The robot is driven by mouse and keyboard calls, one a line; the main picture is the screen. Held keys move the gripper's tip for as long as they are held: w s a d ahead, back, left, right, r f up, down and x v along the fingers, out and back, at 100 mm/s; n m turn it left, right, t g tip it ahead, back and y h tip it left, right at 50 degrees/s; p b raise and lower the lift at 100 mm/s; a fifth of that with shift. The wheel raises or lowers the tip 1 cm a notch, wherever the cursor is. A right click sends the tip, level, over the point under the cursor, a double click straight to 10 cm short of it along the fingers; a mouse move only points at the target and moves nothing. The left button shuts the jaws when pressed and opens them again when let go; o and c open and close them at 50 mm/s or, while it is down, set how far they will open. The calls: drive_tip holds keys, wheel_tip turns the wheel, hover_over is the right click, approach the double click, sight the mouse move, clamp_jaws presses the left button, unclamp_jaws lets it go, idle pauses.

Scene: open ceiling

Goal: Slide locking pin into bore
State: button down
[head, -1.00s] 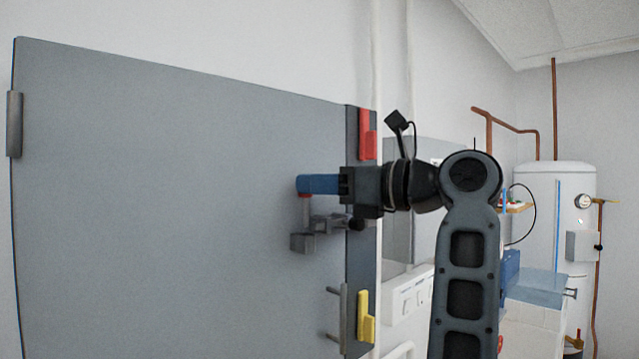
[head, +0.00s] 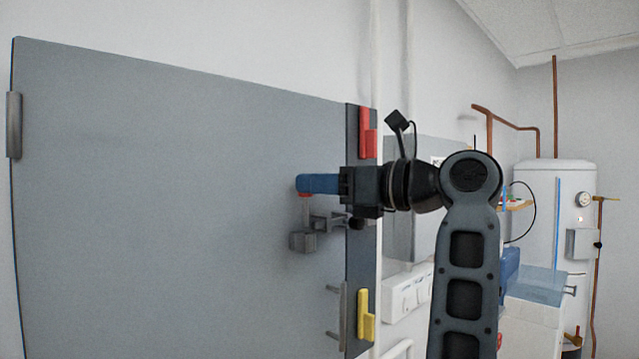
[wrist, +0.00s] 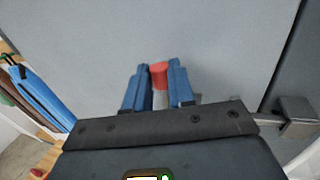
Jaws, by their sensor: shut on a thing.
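My gripper (head: 302,184) has blue fingers and is in front of the grey door (head: 170,200). In the wrist view the fingers (wrist: 160,80) are shut on the red-headed locking pin (wrist: 159,70). In the head view a little red of the pin (head: 306,196) shows below the fingers, and a pale shaft runs down from it. The grey latch bracket (head: 303,241) is directly below, with a bar reaching right to the door edge. The pin looks upright over the bracket. I cannot tell whether its lower end is inside the bore.
A red block (head: 367,133) and a yellow block (head: 365,315) are on the door's right edge strip. A grey pull handle (head: 342,316) is below the bracket. A white tank (head: 550,215) with copper pipes stands at the far right.

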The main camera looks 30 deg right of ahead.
drive_tip(key=shift+f, duration=1.7)
drive_tip(key=c, duration=0.9)
unclamp_jaws()
drive_tip(key=shift+b+v, duration=0.85)
drive_tip(key=shift+v, duration=3.05)
